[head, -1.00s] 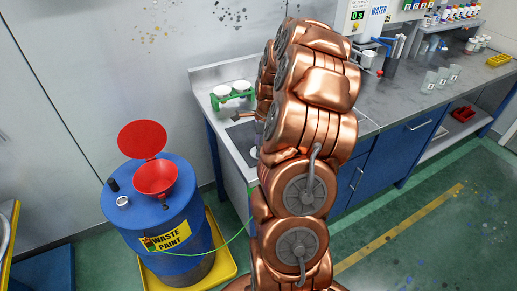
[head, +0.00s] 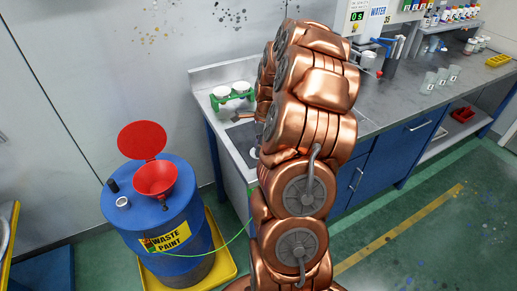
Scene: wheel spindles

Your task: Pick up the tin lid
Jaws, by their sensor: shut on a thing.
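I cannot make out the tin lid for certain in the head view. Two white round items (head: 231,90) sit in a green rack (head: 233,100) on the left end of the counter; I cannot tell whether they are tins or lids. My copper arm fills the middle of the view. My gripper is hidden behind it, and so is anything it may hold. A small brown item (head: 243,115) shows on the counter beside the arm, and a dark flat patch (head: 243,138) lies in front of it.
A grey counter (head: 395,112) on blue cabinets runs along the wall, with clear cups (head: 442,77), a yellow tray (head: 498,61) and bottles at the right. A blue waste paint drum (head: 180,222) with a red funnel (head: 155,179) stands in a yellow tray at the left.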

